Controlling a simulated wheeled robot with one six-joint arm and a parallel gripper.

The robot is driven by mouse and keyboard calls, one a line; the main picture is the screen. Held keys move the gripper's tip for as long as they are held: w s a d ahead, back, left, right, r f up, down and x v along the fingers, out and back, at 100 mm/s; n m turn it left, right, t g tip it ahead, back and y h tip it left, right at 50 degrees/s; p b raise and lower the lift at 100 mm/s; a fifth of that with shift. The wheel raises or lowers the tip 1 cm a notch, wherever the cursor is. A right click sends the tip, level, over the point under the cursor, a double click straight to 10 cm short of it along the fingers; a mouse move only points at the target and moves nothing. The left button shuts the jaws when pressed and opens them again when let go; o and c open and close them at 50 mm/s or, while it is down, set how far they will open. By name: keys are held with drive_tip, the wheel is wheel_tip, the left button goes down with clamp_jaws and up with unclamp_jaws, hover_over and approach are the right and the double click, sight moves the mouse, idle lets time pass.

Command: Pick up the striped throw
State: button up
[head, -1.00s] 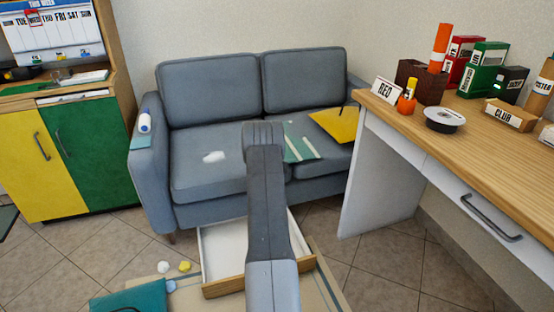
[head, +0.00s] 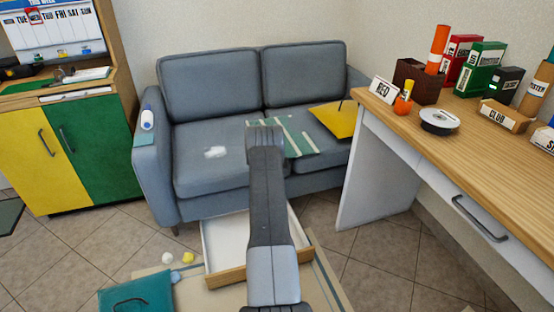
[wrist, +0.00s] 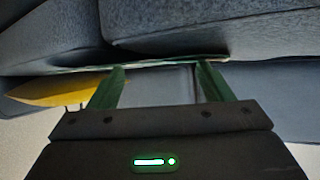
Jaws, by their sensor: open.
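The striped throw (head: 301,138), green with pale stripes, lies on the sofa (head: 228,160) seat, right of the middle, partly hidden behind my arm. In the wrist view only a thin green-and-pale strip (wrist: 150,67) shows near the fingertips, probably the throw seen edge-on. My gripper (wrist: 161,72) is open, with its two green-tinted fingers apart and nothing clearly held between them. In the head view my gripper's dark body (head: 264,140) is in front of the throw's left part and hides the fingers. Contact with the throw cannot be told.
A white crumpled item (head: 215,152) is on the left seat. An open drawer-like box (head: 225,278) is below my arm. A desk (head: 470,130) stands right.

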drive_tip(key=shift+w+f+p, duration=0.1)
drive_tip(key=shift+f+p, duration=0.05)
drive_tip(key=shift+p, duration=0.5)
drive_tip(key=shift+d+f, duration=0.1)
drive_tip(key=shift+f, duration=0.05)
clamp_jaws()
wheel_tip(320, 180, up, 12)
drive_tip(key=p, duration=1.1)
drive_tip(key=shift+p, duration=0.35)
drive_tip(key=shift+r, duration=0.25)
wheel_tip(320, 180, up, 45)
drive_tip(key=p, duration=2.4)
drive_tip(key=shift+f, duration=0.1)
